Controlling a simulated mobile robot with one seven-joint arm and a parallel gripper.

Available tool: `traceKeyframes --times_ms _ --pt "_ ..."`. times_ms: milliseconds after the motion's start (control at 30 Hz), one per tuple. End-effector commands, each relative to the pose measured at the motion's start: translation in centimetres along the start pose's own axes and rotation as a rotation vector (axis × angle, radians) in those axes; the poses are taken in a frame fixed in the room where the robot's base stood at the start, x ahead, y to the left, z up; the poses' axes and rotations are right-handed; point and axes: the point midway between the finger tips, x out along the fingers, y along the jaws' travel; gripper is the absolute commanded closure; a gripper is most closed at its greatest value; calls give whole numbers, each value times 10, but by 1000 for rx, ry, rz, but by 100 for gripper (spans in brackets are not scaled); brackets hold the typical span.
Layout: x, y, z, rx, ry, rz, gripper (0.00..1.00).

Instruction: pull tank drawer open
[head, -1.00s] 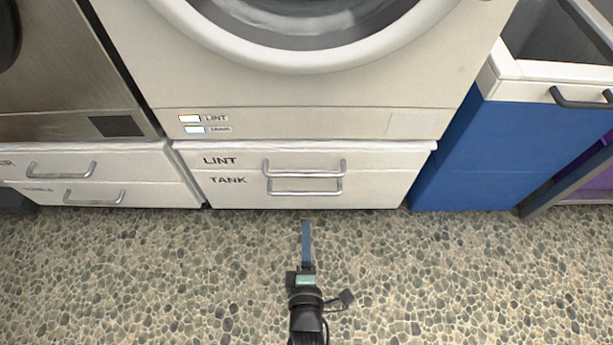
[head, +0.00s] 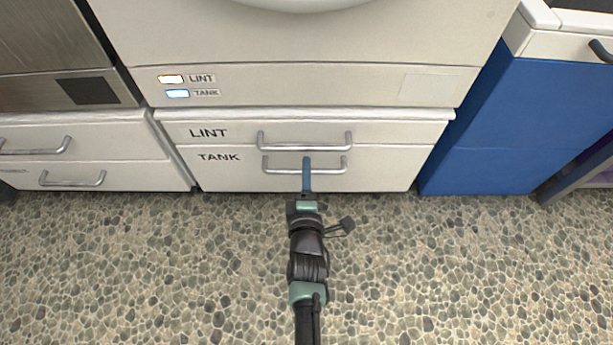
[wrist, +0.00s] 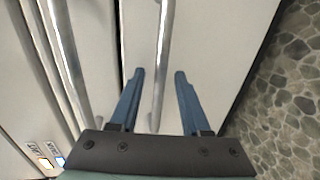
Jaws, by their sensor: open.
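The tank drawer (head: 225,176) is the lower white drawer under the machine, labelled TANK, and its front looks flush and closed. Its silver bar handle (head: 335,168) runs sideways across the front. My gripper (head: 307,160) is at the middle of this handle, its blue fingers reaching up over the bar in the head view. In the wrist view my gripper (wrist: 159,73) is open, with the tank handle (wrist: 164,50) lying between the two fingers. I cannot tell whether either finger touches it.
The lint drawer (head: 230,133) with its own handle (head: 304,147) sits just above. Two lit indicators (head: 177,93) are on the panel. Drawers (head: 80,160) stand left, a blue cabinet (head: 500,130) right. The pebbled floor (head: 180,270) in front is clear.

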Motion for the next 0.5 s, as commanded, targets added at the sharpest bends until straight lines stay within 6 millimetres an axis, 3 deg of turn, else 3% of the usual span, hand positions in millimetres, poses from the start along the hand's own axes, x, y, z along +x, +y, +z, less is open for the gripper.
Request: traceKeyframes --times_ms 200,500 --pt "11 0 0 2 0 1 53" --pt "11 1 0 1 0 0 53"
